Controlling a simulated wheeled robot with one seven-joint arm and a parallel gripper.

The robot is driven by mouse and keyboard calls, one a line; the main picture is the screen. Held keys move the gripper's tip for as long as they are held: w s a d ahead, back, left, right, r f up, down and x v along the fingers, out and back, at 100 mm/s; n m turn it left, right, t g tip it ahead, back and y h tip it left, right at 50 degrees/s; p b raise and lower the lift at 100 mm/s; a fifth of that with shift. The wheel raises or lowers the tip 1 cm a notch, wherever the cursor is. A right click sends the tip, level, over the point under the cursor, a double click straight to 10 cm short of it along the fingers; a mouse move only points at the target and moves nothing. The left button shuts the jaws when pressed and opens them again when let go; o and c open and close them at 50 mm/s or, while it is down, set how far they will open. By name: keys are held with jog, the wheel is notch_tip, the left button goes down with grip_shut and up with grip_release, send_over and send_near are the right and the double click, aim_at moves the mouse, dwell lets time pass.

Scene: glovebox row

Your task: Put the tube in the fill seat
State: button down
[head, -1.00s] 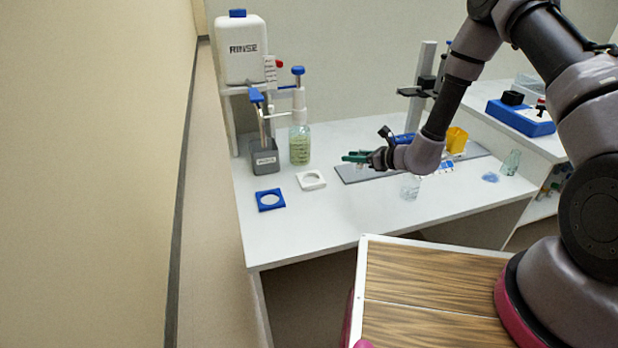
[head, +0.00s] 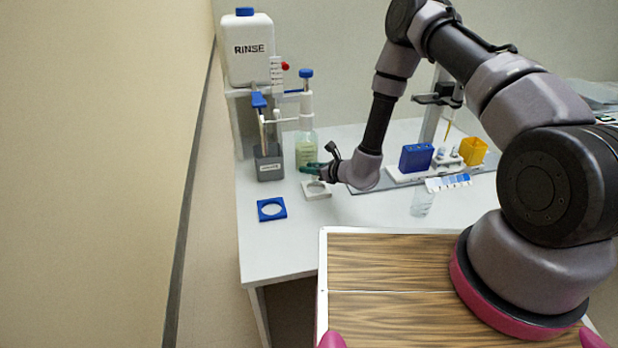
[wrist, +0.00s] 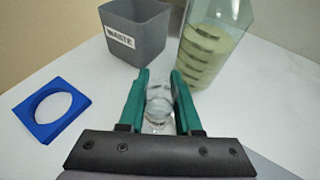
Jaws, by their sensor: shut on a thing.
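My gripper (head: 311,169) has its green fingers over the white square ring (head: 317,190), beside the bottle of pale green liquid (head: 306,150). In the wrist view, my gripper (wrist: 160,80) is shut on a clear tube (wrist: 158,103). The tube is see-through, and its lower end is hard to make out; I cannot tell whether it touches anything. The tube cannot be made out in the head view. A blue square ring (head: 271,208) lies flat to the left and also shows in the wrist view (wrist: 25,107). No ring is labelled as the fill seat.
The grey WASTE bin (head: 268,165) stands behind the blue ring. The RINSE tank (head: 250,50) is above it. A clear glass (head: 422,204), blue box (head: 416,158) and yellow cup (head: 473,151) are to the right. The table front is clear.

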jog(key=shift+d+f, duration=0.1)
jog(key=shift+f, duration=1.7)
jog(key=shift+f, duration=0.15)
jog(key=c, duration=0.6)
grip_release()
